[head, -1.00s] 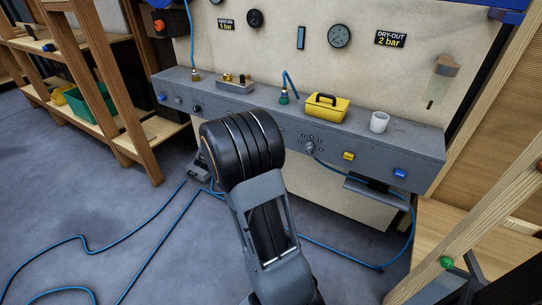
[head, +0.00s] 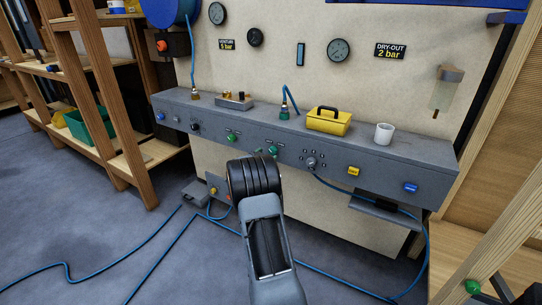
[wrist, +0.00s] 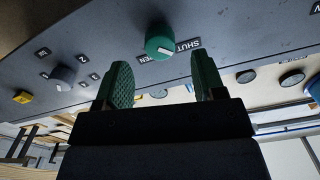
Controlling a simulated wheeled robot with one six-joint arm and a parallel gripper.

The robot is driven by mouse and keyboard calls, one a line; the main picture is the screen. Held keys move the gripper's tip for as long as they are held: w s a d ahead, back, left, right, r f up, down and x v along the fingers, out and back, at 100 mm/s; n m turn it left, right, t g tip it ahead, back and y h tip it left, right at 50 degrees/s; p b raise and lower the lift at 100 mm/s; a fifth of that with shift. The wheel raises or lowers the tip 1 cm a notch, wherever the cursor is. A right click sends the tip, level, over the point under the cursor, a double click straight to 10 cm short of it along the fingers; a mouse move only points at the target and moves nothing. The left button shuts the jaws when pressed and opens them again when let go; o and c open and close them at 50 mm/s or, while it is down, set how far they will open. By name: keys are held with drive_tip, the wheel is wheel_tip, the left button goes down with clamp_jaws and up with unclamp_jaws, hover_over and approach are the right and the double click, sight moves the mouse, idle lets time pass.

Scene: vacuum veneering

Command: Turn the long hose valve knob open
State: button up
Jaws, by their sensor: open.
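A round green knob (wrist: 159,42) with a white mark sits on the grey panel in the wrist view, with SHUT and OPEN labels beside it. The mark seems to point towards SHUT. In the head view this green knob (head: 272,149) shows just above my arm, left of the grey selector. A second green knob (head: 232,137) is further left. I cannot read which knob is the long hose's. My gripper (wrist: 163,82) is open and empty, its green fingers either side of the knob's line but short of it. In the head view my wrist hides most of the gripper.
A grey selector knob (wrist: 62,76) and a yellow button (wrist: 23,97) are beside the green knob. A yellow case (head: 328,121) and a white cup (head: 384,133) stand on the ledge. Blue hose (head: 330,262) lies on the floor. A wooden shelf (head: 113,110) stands at left.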

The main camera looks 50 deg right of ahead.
sight(271, 152)
drive_tip(key=shift+b+x, duration=0.3)
drive_tip(key=shift+x, duration=1.65)
drive_tip(key=shift+c, duration=0.3)
drive_tip(key=c, duration=0.9)
drive_tip(key=shift+o, duration=0.2)
